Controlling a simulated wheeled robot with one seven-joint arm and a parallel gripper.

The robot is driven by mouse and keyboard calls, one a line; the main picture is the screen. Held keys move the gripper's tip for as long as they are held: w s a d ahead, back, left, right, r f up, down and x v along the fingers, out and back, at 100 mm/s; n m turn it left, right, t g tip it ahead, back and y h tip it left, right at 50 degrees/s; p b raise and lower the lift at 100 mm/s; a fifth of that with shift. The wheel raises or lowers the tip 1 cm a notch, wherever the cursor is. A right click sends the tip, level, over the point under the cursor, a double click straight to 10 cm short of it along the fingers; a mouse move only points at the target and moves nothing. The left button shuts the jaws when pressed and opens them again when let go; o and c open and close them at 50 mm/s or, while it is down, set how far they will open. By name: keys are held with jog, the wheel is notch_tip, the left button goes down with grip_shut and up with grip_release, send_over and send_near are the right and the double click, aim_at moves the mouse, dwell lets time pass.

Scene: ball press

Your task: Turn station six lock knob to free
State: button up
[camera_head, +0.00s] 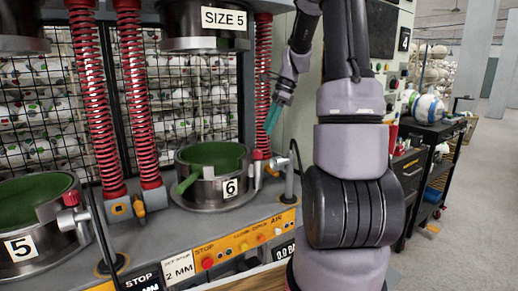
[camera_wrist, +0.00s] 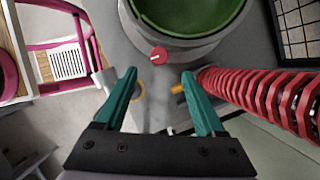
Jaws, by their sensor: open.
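Station six is a dark round mould (camera_head: 216,196) with a green inside and a "6" label. A red knob (camera_head: 257,154) on a grey mount stands at its right side. In the wrist view the red knob (camera_wrist: 158,54) sits beside the mould rim (camera_wrist: 190,45), with a small pale mark on it. My gripper (camera_head: 271,122) has teal fingers and hangs above the red knob, apart from it. In the wrist view my open gripper (camera_wrist: 158,75) has nothing between its fingers, and the knob lies just beyond the tips. I cannot read the knob's setting.
A red spring column (camera_wrist: 265,98) stands close to my right finger in the wrist view. A small orange part (camera_wrist: 178,88) is near that fingertip. Station five's mould (camera_head: 35,215) is at the left. A control panel (camera_head: 225,250) runs along the front.

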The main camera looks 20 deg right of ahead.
aim_at(258, 150)
jog(key=x, duration=0.9)
jog(key=shift+s, duration=0.1)
